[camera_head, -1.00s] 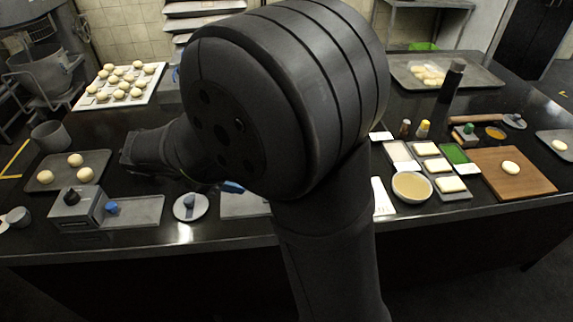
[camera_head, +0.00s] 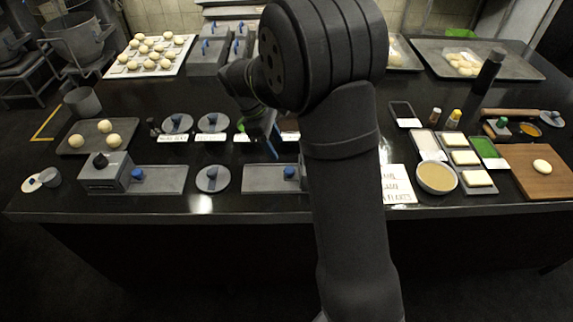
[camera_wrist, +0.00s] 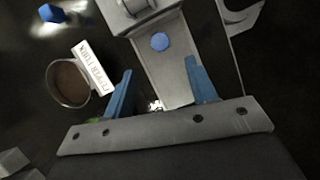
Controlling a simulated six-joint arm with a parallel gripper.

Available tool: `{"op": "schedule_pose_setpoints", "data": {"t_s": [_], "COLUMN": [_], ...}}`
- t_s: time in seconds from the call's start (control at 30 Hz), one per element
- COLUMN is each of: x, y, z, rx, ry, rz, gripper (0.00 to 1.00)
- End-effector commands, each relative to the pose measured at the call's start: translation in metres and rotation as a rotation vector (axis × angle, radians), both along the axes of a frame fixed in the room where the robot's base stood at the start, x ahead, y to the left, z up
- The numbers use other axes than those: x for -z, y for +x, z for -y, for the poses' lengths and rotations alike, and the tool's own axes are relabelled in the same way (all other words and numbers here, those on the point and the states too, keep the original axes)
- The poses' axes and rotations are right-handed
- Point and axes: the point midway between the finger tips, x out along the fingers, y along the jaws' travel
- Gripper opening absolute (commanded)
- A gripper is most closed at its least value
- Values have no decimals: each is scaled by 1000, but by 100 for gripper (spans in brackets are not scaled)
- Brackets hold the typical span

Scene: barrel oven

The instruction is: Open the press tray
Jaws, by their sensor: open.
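A grey press tray (camera_head: 160,180) with a blue knob (camera_head: 137,174) lies flat beside a grey press box (camera_head: 103,172) at the left front of the counter. A second grey tray (camera_head: 262,180) with a blue knob (camera_head: 289,171) lies near the middle, its right end hidden by my arm. My gripper (camera_head: 270,145) is above and behind this second tray. In the wrist view, a tray (camera_wrist: 165,75) with a blue knob (camera_wrist: 160,42) joins a grey box (camera_wrist: 135,12). The blue fingers of my gripper (camera_wrist: 159,66) are open and empty, appearing on either side of that tray.
A round grey lid (camera_head: 212,179) with a knob lies between the trays. Labelled containers with round lids (camera_head: 177,122) stand behind. A bowl (camera_head: 437,178) and a cutting board (camera_head: 535,172) are to the right. A brown-filled bowl (camera_wrist: 68,83) shows in the wrist view.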

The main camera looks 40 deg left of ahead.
Motion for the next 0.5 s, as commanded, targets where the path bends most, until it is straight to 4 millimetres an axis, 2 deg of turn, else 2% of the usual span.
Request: {"op": "schedule_pose_setpoints", "data": {"t_s": [0.03, 0.2, 0.4, 0.5], "x": [11, 44, 72, 79], "y": [3, 10, 16, 18], "z": [5, 16, 25, 27], "rx": [2, -1, -1, -1], "ry": [-5, -4, -2, -1], "rz": [-1, -1, -1, 1], "gripper": [52, 52, 52, 52]}}
